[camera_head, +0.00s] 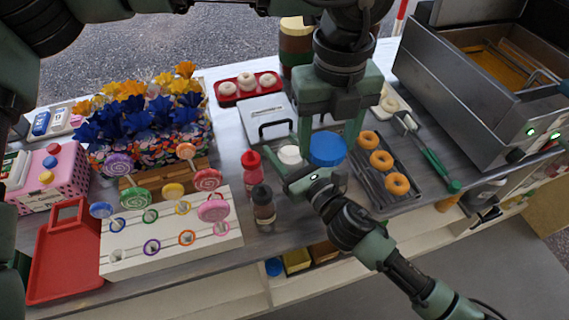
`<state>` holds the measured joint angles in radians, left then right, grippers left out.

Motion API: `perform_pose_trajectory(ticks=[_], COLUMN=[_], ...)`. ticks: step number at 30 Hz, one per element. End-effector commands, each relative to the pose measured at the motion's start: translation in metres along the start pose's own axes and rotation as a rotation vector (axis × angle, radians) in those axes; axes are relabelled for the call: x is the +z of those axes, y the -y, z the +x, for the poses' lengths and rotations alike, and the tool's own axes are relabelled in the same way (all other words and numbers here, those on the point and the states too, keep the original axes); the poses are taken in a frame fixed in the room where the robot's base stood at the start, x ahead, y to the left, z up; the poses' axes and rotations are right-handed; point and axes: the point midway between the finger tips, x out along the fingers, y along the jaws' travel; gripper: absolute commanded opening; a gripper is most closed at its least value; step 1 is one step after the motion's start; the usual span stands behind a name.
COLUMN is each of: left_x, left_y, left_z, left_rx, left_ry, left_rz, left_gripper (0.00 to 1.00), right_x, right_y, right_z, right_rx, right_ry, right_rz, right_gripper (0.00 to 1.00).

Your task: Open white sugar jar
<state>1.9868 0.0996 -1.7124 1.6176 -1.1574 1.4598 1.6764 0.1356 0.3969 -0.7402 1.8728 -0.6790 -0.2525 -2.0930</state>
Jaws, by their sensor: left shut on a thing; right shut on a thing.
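A round blue lid (328,148) sits in the middle of the counter, between the fingers of my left gripper (328,140), which comes down from above and is shut on it. My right gripper (290,168) reaches in from the lower right, just below and left of the lid, and is shut at the white sugar jar (289,155), of which only a round white top shows. The jar's body is hidden behind my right gripper and wrist, so I cannot tell how the blue lid and the white part join.
A red bottle (252,170) and a brown bottle (263,205) stand close on the left. A dark tray (370,192) with doughnuts lies on the right, beside green-handled tongs (438,168). A lollipop stand (135,262) fills the front left. A metal fryer (455,100) stands back right.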

Motion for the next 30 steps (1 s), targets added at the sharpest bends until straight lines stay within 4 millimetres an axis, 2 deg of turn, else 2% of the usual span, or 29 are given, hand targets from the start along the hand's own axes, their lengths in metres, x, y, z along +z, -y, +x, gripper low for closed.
perform_pose_trajectory(ticks=[1, 3, 6, 14, 18, 19, 20, 30], left_x=[0.000, 0.000, 0.000, 0.000, 0.000, 0.000, 0.000, 0.000], left_y=[0.000, 0.000, 0.000, 0.000, 0.000, 0.000, 0.000, 0.000], left_z=[0.013, 0.023, 0.032, 0.029, 0.033, 0.033, 0.032, 0.030], left_rx=[0.000, 0.000, 0.000, 0.000, 0.000, 0.000, 0.000, 0.000], left_ry=[0.000, 0.000, 0.000, 0.000, 0.000, 0.000, 0.000, 0.000], left_rz=[0.000, 0.000, 0.000, 0.000, 0.000, 0.000, 0.000, 0.000], left_gripper=[0.08, 0.08, 0.08, 0.08, 0.08, 0.08, 0.08, 0.08], right_x=[-0.011, -0.022, -0.031, -0.028, -0.033, -0.034, -0.033, -0.030], right_y=[-0.001, -0.001, -0.001, 0.000, 0.000, 0.000, 0.000, 0.000], right_z=[0.000, 0.000, 0.000, 0.000, 0.000, 0.000, 0.000, 0.000], right_rx=[0.001, 0.001, 0.001, 0.001, 0.001, 0.000, 0.000, 0.000], right_ry=[0.002, 0.002, 0.003, 0.002, 0.002, 0.000, 0.000, 0.000], right_rz=[0.002, 0.001, 0.001, 0.000, -0.001, -0.001, 0.000, 0.000], right_gripper=[0.00, 0.00, 0.00, 0.00, 0.00, 0.57, 0.63, 0.63])
